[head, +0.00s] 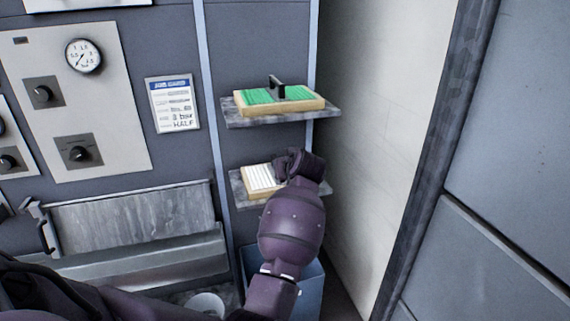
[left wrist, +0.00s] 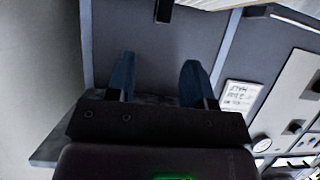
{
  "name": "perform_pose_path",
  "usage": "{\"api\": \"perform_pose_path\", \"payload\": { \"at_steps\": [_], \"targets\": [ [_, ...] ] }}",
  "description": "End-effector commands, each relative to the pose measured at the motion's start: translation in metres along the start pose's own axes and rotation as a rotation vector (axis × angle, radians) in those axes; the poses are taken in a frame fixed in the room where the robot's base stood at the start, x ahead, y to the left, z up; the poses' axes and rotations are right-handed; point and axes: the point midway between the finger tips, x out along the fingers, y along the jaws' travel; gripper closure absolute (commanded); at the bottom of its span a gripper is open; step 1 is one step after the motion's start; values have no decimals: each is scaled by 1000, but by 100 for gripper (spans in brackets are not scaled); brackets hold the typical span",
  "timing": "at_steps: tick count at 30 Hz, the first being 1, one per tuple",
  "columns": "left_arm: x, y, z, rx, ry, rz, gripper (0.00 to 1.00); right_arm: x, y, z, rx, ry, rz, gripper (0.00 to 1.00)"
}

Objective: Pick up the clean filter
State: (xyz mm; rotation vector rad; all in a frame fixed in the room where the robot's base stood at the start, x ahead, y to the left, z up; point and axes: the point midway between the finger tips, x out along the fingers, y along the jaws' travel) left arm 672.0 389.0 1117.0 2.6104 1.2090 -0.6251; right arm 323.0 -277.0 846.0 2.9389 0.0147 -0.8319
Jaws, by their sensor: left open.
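A filter with white pleats and a pale wooden frame (head: 259,181) lies on the lower shelf, its right part hidden behind my left gripper. A filter with green pleats, a wooden frame and an upright black handle (head: 277,97) lies on the upper shelf. My left gripper (head: 295,160) is at the lower shelf, over the white filter's right side. In the left wrist view, its two fingers (left wrist: 158,78) are apart with nothing between them. That view looks upside down; a pale frame edge (left wrist: 205,3) with a dark handle (left wrist: 163,11) shows at its top, apart from the fingertips.
The upper shelf (head: 330,112) is above my left gripper, and the lower shelf (head: 237,190) is beneath the white filter. A pale wall (head: 360,130) is to the right. A blue bin (head: 308,290) stands below. A notice (head: 172,104) and gauge panel (head: 115,110) are left.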

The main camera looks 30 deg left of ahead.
Motion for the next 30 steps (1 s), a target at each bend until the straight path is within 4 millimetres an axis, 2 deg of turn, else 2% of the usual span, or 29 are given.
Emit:
{"api": "perform_pose_path", "payload": {
  "at_steps": [11, 18, 24, 30],
  "targets": [
    [45, 0, 5, 4, 1, 1, 52, 20, -3, 21, -5, 11, -3, 56],
    [73, 0, 5, 5, 0, 1, 52, 31, -5, 43, -6, -2, -4, 56],
    [88, 0, 2, 4, 2, 1, 52, 32, -5, 56, -5, -19, -4, 56],
    [95, 0, 1, 3, 1, 2, 52, 30, -5, 66, -4, -36, -2, 56]
  ]
}}
